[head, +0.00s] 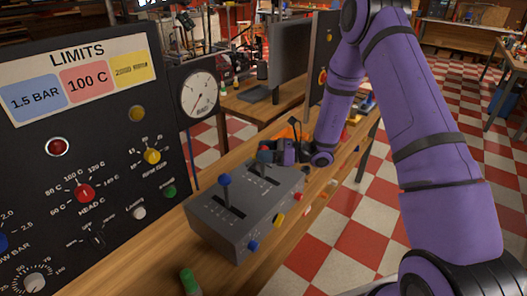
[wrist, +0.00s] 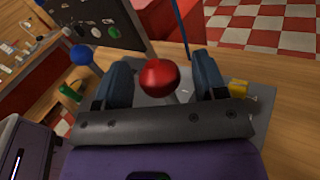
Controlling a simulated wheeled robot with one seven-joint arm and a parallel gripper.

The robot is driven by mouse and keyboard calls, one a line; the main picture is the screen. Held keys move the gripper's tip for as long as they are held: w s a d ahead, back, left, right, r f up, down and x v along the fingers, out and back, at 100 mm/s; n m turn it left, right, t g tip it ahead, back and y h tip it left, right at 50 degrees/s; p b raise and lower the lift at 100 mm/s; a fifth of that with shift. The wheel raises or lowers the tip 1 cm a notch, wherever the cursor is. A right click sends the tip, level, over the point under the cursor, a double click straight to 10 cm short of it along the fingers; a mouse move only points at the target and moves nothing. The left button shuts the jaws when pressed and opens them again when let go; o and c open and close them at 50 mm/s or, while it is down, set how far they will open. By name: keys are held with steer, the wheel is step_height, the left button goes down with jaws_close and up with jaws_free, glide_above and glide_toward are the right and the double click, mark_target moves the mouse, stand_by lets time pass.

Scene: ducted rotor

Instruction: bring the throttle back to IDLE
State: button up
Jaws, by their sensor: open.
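The grey lever box (head: 225,232) sits on the wooden bench with two levers in slots; its scale labels are too small to read, so I cannot tell which is marked throttle. The nearer lever has a blue knob (head: 224,180) and stands up from its slot. The farther lever has a red knob (wrist: 160,77), partly hidden by my gripper (head: 268,155) in the head view. In the wrist view my gripper (wrist: 162,82) is open, one finger on each side of the red knob, with visible gaps. The blue knob (wrist: 82,55) is outside the fingers to the left.
The black gauge panel (head: 130,130) with knobs and lamps stands left of the box. A green-capped item (head: 190,281) lies on the bench in front. Blue, yellow and red knobs line the box's right side. A monitor (head: 290,55) stands on the bench behind.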

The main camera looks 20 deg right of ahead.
steer(key=shift+a, duration=0.2)
steer(key=shift+c, duration=0.3)
jaws_close()
steer(key=shift+s+d, duration=0.35)
steer(key=shift+n+y, duration=0.4)
steer(key=shift+y, duration=0.1)
steer(key=s+d, duration=0.1)
steer(key=s, duration=0.1)
steer(key=s+d+f, duration=0.1)
steer(key=s, duration=0.1)
steer(key=s+d+f, duration=0.1)
steer(key=d, duration=0.1)
steer(key=shift+s+d, duration=0.1)
steer(key=shift+s, duration=0.3)
steer(key=shift+s+d+f, duration=0.5)
steer(key=shift+s+d, duration=0.1)
steer(key=shift+s, duration=0.25)
steer(key=shift+o, duration=0.3)
jaws_free()
